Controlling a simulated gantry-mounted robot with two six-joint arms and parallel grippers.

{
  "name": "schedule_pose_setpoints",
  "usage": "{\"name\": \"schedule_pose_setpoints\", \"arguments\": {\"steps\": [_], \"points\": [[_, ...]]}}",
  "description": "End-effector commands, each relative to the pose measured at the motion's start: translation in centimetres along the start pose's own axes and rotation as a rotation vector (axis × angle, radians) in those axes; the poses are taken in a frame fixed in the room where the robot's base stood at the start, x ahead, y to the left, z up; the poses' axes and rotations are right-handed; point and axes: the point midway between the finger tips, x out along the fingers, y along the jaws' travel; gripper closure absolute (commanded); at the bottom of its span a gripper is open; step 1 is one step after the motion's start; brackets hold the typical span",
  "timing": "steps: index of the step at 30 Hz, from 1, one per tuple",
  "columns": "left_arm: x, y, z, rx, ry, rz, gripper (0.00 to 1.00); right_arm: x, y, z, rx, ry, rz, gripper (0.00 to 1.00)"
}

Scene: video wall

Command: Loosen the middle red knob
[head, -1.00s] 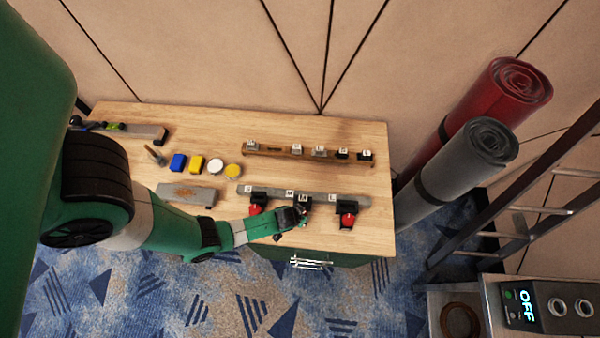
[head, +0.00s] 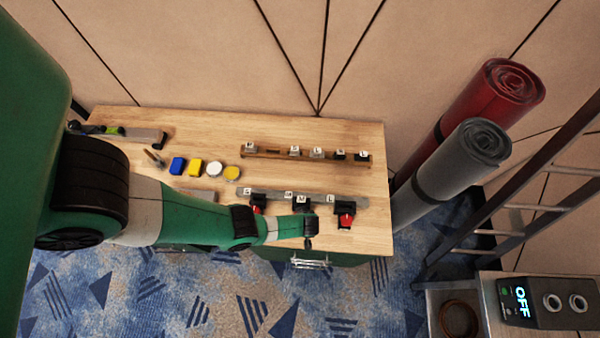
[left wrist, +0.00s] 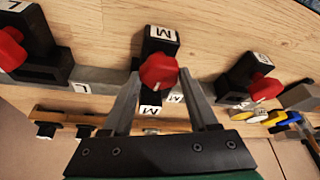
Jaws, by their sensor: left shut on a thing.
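The middle red knob (left wrist: 158,70) sits on a black block marked M (left wrist: 160,40) in the left wrist view. My left gripper (left wrist: 158,86) has one finger on each side of this knob and is shut on it. In the head view my left gripper (head: 311,236) is at the table's front edge, in front of the middle black block (head: 302,204); the knob is hidden there. The right red knob (head: 346,220), on the block marked L, and the left red knob (head: 258,209), partly covered, flank it. My right gripper is not in view.
The blocks sit on a grey bar (head: 328,198) on the wooden table (head: 215,125). Behind is a wooden rail (head: 275,152) with small labelled blocks. Blue and yellow pieces and round discs lie to the left. Rolled mats (head: 463,158) and a ladder (head: 530,185) stand right of the table.

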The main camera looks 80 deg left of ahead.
Motion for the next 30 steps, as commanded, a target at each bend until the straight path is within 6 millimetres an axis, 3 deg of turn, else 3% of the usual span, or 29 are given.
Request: {"name": "schedule_pose_setpoints", "arguments": {"steps": [20, 21, 22, 30], "points": [[-0.04, 0.04, 0.05, -0.061, -0.003, -0.023, 0.96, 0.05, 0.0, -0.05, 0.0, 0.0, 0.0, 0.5], [-0.04, 0.04, 0.05, -0.061, -0.003, -0.023, 0.33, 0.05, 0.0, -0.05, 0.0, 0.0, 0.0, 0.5], [-0.04, 0.04, 0.04, -0.061, -0.002, -0.023, 0.28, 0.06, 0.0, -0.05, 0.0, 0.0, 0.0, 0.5], [-0.09, 0.04, 0.0, -0.06, -0.002, -0.023, 0.28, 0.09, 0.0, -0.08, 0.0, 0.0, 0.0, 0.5]]}}
